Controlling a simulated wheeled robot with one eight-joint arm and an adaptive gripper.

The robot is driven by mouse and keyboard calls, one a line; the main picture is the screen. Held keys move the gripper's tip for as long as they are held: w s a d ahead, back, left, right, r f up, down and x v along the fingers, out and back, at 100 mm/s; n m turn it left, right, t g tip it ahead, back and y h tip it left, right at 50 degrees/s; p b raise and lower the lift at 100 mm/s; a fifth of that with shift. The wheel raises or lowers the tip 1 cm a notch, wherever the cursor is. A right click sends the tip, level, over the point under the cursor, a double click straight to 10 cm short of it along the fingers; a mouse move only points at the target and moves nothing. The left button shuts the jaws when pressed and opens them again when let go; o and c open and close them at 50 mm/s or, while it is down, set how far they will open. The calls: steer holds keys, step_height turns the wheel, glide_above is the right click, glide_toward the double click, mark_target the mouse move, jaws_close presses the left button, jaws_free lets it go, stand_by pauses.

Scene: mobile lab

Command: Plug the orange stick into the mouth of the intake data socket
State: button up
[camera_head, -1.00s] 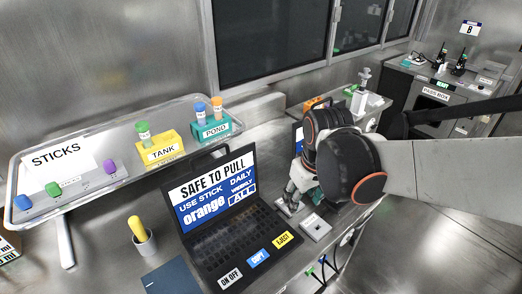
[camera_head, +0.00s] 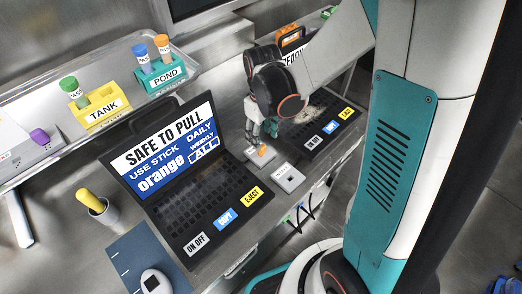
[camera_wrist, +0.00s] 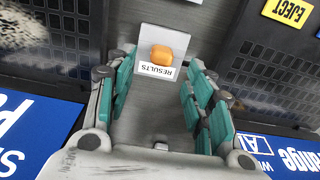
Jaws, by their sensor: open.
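The orange stick (camera_head: 262,150) stands on a small grey socket block labelled RESULTS (camera_head: 252,157) between two laptops. In the wrist view the stick (camera_wrist: 162,55) shows as a rounded orange end, seen from above. My gripper (camera_head: 263,133) is just above and behind it. In the wrist view my gripper (camera_wrist: 161,62) is open, its teal-padded fingers on either side of the stick, with gaps showing. A second grey block (camera_head: 288,177) sits nearer the bench edge; its label is too small to read. I cannot tell which is the intake data socket.
A laptop (camera_head: 205,190) reading SAFE TO PULL, use stick orange, stands left; another laptop (camera_head: 318,122) stands right. A yellow TANK holder (camera_head: 103,108) and teal POND holder (camera_head: 165,78) hold sticks on the shelf. A cup (camera_head: 104,212) holds a yellow-handled thing.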

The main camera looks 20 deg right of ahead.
mark_target(262, 151)
steer(key=shift+w+a+f+b, duration=0.1)
steer(key=shift+f+b, duration=0.7)
steer(key=shift+f, duration=0.9)
steer(key=shift+a+f+b, duration=0.1)
steer(key=shift+f+b, duration=0.65)
steer(key=shift+f, duration=0.95)
steer(key=shift+r, duration=0.1)
steer(key=shift+c, duration=0.5)
steer(key=c, duration=0.9)
